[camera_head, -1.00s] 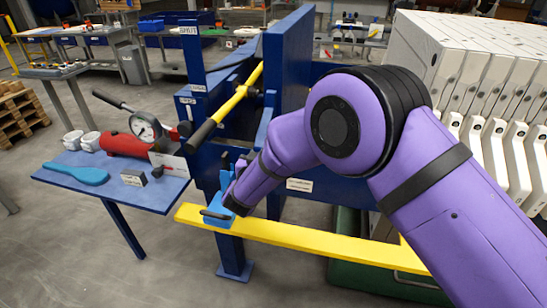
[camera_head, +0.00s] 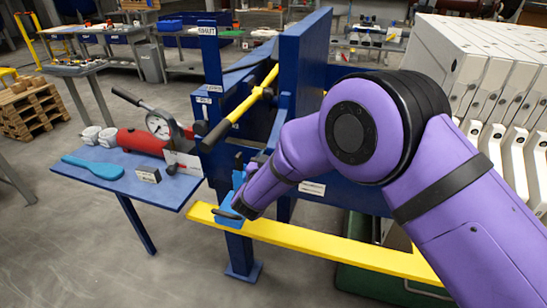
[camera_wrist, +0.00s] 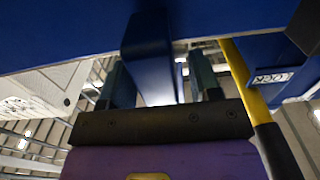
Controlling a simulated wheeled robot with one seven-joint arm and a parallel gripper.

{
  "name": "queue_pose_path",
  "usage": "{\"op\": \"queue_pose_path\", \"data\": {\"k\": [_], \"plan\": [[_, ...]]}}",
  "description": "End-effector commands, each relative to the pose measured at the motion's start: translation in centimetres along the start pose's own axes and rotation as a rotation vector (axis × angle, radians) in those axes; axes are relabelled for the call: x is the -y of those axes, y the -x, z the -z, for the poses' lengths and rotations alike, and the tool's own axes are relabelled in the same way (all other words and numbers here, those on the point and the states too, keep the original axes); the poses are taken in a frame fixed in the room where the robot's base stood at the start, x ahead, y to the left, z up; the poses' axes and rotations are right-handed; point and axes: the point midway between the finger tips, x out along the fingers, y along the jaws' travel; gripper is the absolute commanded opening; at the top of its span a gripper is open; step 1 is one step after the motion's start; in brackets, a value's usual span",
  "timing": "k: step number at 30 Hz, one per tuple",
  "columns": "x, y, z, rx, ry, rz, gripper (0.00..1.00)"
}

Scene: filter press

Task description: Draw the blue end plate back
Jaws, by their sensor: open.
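The blue end plate (camera_head: 305,70) is a tall, thick upright plate at the centre of the head view, left of the white filter plates. A broad blue surface (camera_wrist: 60,38) fills the top of the wrist view. My gripper (camera_wrist: 160,62) is open in the wrist view, with one dark finger on each side of a dark blue bar (camera_wrist: 148,48). I cannot tell whether either finger touches it. In the head view my purple arm reaches in front of the press, with its wrist low by the plate; the fingers are hard to make out there.
A yellow lever with a black grip (camera_head: 216,136) slants left of the plate and shows close beside my gripper (camera_wrist: 270,150). A yellow rail (camera_head: 320,243) runs below my arm. A blue side table (camera_head: 120,170) with a red pump (camera_head: 143,142) stands left. White filter plates (camera_head: 470,75) stand right.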

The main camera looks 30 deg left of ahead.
Motion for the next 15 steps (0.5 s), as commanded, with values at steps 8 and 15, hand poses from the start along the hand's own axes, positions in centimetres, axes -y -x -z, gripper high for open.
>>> {"op": "queue_pose_path", "data": {"k": [8, 15], "plan": [[0.1, 5.2, 0.0, 0.001, 0.001, 0.003, 0.57], [0.1, 8.7, 0.0, 0.001, 0.001, 0.002, 0.57]]}}
